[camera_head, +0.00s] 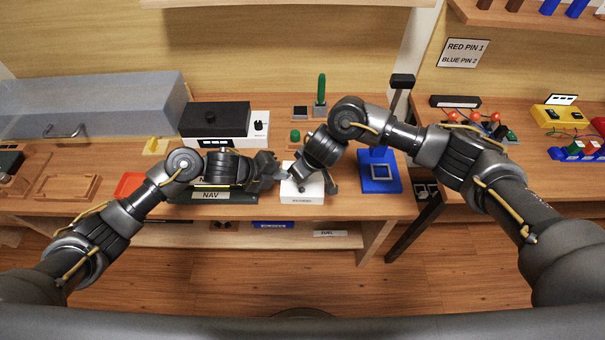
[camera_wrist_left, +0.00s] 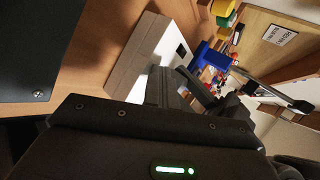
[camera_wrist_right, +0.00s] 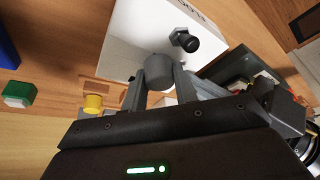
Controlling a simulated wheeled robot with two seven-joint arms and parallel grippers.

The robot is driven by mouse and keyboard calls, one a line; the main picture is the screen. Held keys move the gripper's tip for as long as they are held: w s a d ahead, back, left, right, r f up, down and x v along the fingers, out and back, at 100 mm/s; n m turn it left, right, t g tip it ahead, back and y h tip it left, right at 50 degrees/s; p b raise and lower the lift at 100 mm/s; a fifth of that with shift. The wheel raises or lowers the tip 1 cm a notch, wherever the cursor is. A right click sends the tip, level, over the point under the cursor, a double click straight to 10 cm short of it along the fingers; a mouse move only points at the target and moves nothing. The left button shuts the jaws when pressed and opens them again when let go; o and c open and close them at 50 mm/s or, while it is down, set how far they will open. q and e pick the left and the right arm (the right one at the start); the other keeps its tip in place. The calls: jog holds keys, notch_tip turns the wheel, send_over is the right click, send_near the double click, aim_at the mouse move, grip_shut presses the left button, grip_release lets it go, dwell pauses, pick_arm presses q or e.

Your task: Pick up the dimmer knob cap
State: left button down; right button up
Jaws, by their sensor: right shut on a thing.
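The dimmer knob cap, a short grey cylinder (camera_wrist_right: 158,72), sits between the fingertips of my right gripper (camera_wrist_right: 160,85) in the right wrist view. The gripper is shut on it, over or at the white box (camera_wrist_right: 135,35). I cannot tell whether the cap is clear of the box. A black knob (camera_wrist_right: 185,40) stands on the box beside the cap. In the head view the white box (camera_head: 302,196) is under my right gripper (camera_head: 314,186), which hides the cap. My left gripper (camera_head: 282,174) is close to the box's left side; its finger opening is unclear.
The NAV panel (camera_head: 212,196) lies left of the white box. A blue panel (camera_head: 379,184) stands to its right. A green button (camera_head: 295,136) and a green-handled lever (camera_head: 320,96) are behind. Both arms crowd the space around the box.

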notch_tip(320, 180, up, 10)
dwell(0.5)
pick_arm(q)
jog(key=shift+r, duration=0.1)
pick_arm(e)
jog(key=shift+r, duration=0.1)
